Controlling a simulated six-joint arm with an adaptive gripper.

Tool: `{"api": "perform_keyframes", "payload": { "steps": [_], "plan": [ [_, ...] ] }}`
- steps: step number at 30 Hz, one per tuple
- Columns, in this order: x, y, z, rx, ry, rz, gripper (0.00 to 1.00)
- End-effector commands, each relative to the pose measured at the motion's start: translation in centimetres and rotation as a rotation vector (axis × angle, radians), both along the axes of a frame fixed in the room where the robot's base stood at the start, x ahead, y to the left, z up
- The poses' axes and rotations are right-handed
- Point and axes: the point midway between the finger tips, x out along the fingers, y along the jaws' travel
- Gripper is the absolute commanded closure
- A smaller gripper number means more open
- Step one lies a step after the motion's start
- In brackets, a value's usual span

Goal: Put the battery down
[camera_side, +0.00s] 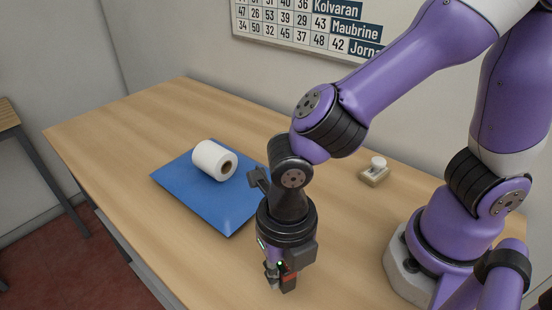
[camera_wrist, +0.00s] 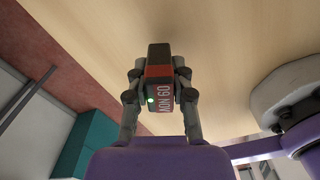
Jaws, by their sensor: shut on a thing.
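The battery (camera_wrist: 158,72) is a small black block with a red band, white lettering and a green light. In the wrist view it sits between both fingers of my gripper (camera_wrist: 157,84), which is shut on it. In the side view the battery (camera_side: 289,278) shows at the lower end of my gripper (camera_side: 279,275), over the front part of the wooden counter (camera_side: 200,262). I cannot tell from these views whether its lower end touches the wood.
A blue mat (camera_side: 222,217) lies on the counter to the left, with a white paper roll (camera_side: 213,160) on it. A small beige block with a white knob (camera_side: 375,172) stands at the back right. Bare wood lies left of my gripper.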

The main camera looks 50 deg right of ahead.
Motion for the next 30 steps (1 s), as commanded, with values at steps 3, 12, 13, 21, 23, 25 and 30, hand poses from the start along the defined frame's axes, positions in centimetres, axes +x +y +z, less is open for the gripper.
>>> {"api": "perform_keyframes", "payload": {
  "steps": [3, 12, 13, 21, 23, 25, 30],
  "plan": [
    [0.0, 0.0, -1.9, -0.004, 0.004, 0.0, 1.0],
    [0.0, 0.0, -2.5, 0.0, 0.0, 0.001, 1.0],
    [0.0, 0.0, -2.5, 0.0, 0.0, 0.001, 1.0],
    [0.0, 0.0, -2.8, -0.001, 0.0, 0.001, 0.45],
    [0.0, 0.0, -2.8, -0.001, 0.0, 0.001, 0.45],
    [0.0, 0.0, -2.8, -0.001, 0.0, 0.001, 0.45],
    [0.0, 0.0, -2.6, 0.0, 0.0, 0.001, 0.45]
  ]
}}
